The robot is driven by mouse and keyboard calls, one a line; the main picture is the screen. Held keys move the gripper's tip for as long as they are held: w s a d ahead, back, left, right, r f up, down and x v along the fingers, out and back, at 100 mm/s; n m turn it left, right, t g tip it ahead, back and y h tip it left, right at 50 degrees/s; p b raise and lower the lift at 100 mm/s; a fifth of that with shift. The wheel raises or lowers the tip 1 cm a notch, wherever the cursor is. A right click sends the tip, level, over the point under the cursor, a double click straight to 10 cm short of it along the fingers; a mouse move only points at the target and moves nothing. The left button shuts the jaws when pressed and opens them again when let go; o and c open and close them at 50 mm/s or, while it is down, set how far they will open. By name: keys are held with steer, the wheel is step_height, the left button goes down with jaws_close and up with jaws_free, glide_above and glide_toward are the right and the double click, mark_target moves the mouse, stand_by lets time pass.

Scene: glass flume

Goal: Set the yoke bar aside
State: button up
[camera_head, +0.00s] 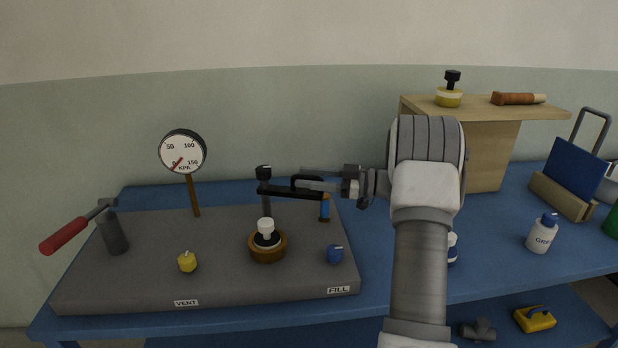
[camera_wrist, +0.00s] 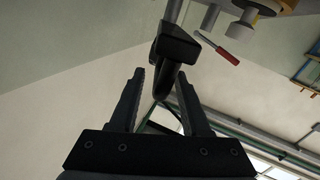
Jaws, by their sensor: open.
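The yoke bar (camera_head: 290,191) is a black bar with a raised loop handle. In the head view it spans from a dark post with a black knob (camera_head: 264,172) to a short blue post (camera_head: 324,210), above a brass fitting with a white cap (camera_head: 266,240). My gripper (camera_head: 316,180) is at the bar's handle, reaching in from the right. In the wrist view the bar's end and curved handle (camera_wrist: 172,48) show at the fingertips. The fingers of my gripper (camera_wrist: 160,76) are open, one on each side of the handle. I cannot tell whether they touch it.
A wooden stand (camera_head: 480,150) and a white bottle (camera_head: 541,234) are at right. Blue table (camera_head: 490,235) between them is clear.

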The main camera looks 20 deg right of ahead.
steer(key=p+v, duration=0.1)
steer(key=v, duration=1.6)
steer(key=shift+d, duration=0.15)
steer(key=shift+s+r, duration=0.1)
